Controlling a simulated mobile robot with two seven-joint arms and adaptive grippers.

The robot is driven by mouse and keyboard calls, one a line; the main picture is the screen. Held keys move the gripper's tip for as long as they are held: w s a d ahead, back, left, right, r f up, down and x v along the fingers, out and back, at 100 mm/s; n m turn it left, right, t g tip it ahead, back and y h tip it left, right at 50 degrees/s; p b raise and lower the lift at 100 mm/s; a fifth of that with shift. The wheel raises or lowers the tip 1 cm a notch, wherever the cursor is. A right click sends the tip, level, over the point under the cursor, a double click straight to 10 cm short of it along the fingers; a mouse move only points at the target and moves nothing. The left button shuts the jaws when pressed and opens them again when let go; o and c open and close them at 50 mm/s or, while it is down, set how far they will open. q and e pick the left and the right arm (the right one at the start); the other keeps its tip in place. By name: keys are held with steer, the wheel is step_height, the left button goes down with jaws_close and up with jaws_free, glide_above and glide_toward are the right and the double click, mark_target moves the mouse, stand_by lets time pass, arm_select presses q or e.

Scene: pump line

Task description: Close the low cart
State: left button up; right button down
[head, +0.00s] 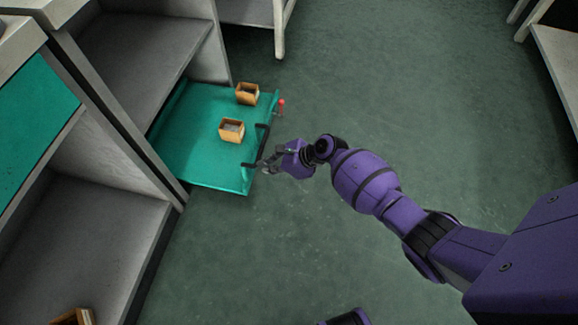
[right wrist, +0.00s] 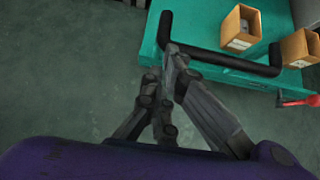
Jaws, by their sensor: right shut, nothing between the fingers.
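The low cart (head: 190,160) is a teal flat tray that sticks out from the low bay of the grey shelving on the left. A black bar handle (head: 263,145) runs along its outer edge; the handle also shows in the right wrist view (right wrist: 225,61). My right gripper (head: 264,164) is shut and empty at the near end of the handle. In the right wrist view its fingertips (right wrist: 172,57) overlap the handle's left end; I cannot tell whether they touch it. My left gripper is not in view.
Two open wooden boxes (head: 231,131) (head: 247,94) stand on the cart. A red-tipped lever (head: 281,102) sticks out at its far outer corner. Grey shelving (head: 100,215) flanks the cart on the near side. The green floor (head: 400,110) to the right is clear.

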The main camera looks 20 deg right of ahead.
steer(key=w+a+b, duration=0.2)
steer(key=w+a, duration=0.5)
steer(key=a, duration=0.3)
steer(key=w+a+b, duration=0.3)
steer(key=w+a, duration=0.3)
steer(key=a, duration=0.4)
steer(key=shift+w+a, duration=0.35)
steer(key=shift+w, duration=0.05)
